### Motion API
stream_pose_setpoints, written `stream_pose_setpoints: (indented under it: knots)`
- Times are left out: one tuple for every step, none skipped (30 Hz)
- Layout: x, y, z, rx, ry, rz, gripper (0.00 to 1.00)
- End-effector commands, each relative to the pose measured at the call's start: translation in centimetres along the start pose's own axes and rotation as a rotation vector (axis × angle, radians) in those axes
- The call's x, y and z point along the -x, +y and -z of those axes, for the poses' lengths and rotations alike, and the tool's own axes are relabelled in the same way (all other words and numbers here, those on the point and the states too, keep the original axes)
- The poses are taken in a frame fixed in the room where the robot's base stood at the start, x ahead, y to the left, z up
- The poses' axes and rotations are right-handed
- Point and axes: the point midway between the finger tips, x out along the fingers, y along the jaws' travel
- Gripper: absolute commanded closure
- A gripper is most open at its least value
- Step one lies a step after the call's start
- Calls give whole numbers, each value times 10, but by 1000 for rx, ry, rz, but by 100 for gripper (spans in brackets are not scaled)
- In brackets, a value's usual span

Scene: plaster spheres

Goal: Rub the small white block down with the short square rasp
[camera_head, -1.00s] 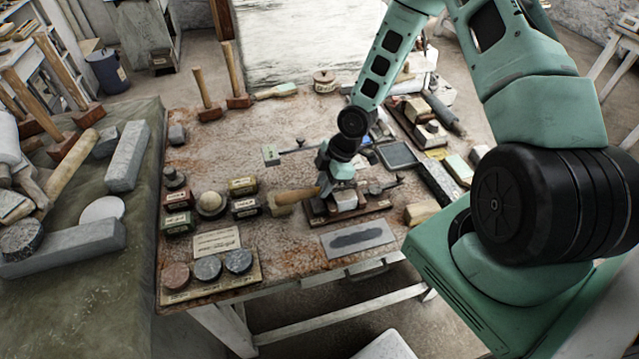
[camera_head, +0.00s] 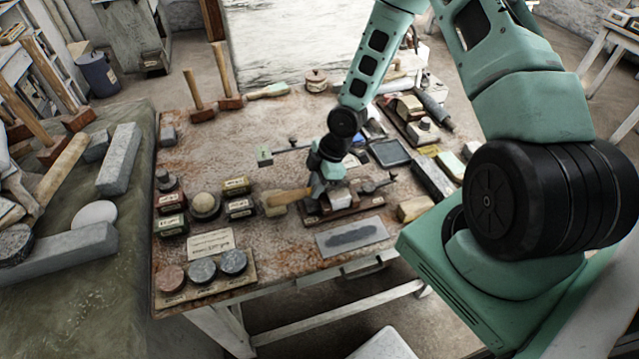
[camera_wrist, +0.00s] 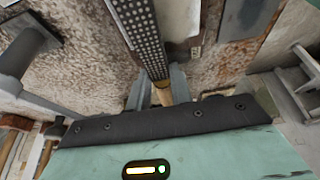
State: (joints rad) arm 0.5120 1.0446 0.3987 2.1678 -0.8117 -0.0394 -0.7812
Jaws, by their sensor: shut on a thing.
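The small white block (camera_head: 340,197) sits on a dark wooden board on the worn table. It also shows in the wrist view (camera_wrist: 176,18), beside the rasp. The rasp (camera_wrist: 141,32) is a dark square bar with rows of pale dots and a light wooden handle (camera_wrist: 163,96). My gripper (camera_wrist: 154,92) is shut on the handle, and the bar points away from it along the block. In the head view my gripper (camera_head: 322,184) is just left of and above the block and hides most of the rasp. I cannot tell whether rasp and block touch.
A wooden-handled tool (camera_head: 288,197) is at the left of the board. A grey slab with a dark patch (camera_head: 352,237) lies in front. Small tins (camera_head: 237,187), a ball on a stand (camera_head: 204,204) and round discs (camera_head: 202,271) stand left. Blocks and trays crowd the right.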

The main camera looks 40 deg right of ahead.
Motion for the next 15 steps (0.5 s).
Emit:
stream_pose_setpoints:
  knots:
    - [-3,-1,4,3,2,3,100]
    - [-4,-1,6,3,2,3,100]
    - [-5,-1,9,4,2,3,100]
    - [-5,-1,11,4,2,3,100]
    - [-6,-1,13,4,2,3,100]
    - [-6,-1,15,4,2,2,100]
    - [-7,-1,16,4,2,2,100]
    - [-7,-1,17,3,2,2,100]
    - [-7,-1,18,3,2,2,100]
    - [-6,-1,18,2,2,2,100]
    - [-6,-1,18,2,2,1,100]
    - [-6,-1,18,2,2,1,100]
    - [-6,-1,18,2,1,1,100]
    - [-6,0,18,2,1,1,100]
    - [-6,0,18,2,1,1,100]
